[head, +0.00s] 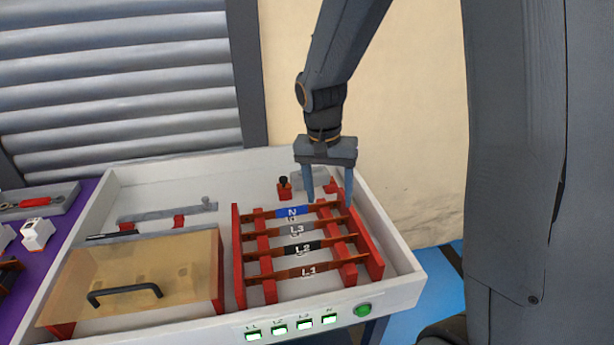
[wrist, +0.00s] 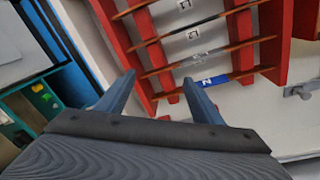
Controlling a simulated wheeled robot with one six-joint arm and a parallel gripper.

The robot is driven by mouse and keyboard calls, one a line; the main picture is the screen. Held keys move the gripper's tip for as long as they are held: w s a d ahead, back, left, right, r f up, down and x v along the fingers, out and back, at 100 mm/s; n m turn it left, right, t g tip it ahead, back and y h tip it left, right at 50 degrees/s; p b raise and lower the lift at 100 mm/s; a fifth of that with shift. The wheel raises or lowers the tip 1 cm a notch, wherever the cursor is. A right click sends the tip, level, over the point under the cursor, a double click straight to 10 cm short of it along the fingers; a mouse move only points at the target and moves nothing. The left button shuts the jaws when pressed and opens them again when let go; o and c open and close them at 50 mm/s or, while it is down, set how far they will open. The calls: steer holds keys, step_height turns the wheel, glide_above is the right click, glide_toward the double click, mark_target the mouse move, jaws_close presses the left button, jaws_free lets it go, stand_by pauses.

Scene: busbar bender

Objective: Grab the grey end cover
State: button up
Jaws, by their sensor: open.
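A long grey piece (head: 168,212) with a small knob at its right end lies at the back left of the white tray, by a red block. It looks like the grey end cover, but I cannot be sure. Its knobbed end seems to show at the right edge of the wrist view (wrist: 299,91). My gripper (head: 328,198) is open and points down over the back right of the red busbar rack, well right of the grey piece. In the wrist view my gripper (wrist: 160,77) has nothing between its fingers. I cannot tell its exact height above the rack.
The red rack (head: 238,255) carries several copper bars, with labels N, L3, L2 and L1. A black-topped red post (head: 284,188) stands behind it. A clear amber cover (head: 185,262) with a black handle (head: 124,291) fills the front left. The tray walls (head: 405,285) are raised.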

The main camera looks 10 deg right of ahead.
mark_target(300, 171)
steer(key=w+a+m+h, duration=0.1)
steer(key=w+m, duration=0.2)
steer(key=w, duration=0.3)
steer(key=w+a+m+h+p, duration=0.1)
steer(key=w+m, duration=0.3)
steer(key=w, duration=0.3)
steer(key=w+f+m+h+p, duration=0.1)
steer(key=w+m, duration=0.2)
steer(key=w, duration=0.4)
steer(key=shift+a+f+m, duration=0.1)
steer(key=shift+a+m, duration=0.3)
steer(key=shift+d+f, duration=0.1)
steer(key=shift+f, duration=0.15)
steer(key=p+x, duration=0.1)
steer(key=x, duration=0.1)
steer(key=p+x, duration=0.1)
steer(key=x, duration=0.1)
steer(key=p+x, duration=0.1)
steer(key=x, duration=0.1)
steer(key=shift+w+d, duration=0.15)
steer(key=shift+d, duration=0.2)
steer(key=shift+d+f, duration=0.1)
steer(key=shift+f, duration=0.4)
steer(key=c, duration=1.2)
steer(key=shift+o, duration=0.2)
steer(key=shift+r, duration=0.15)
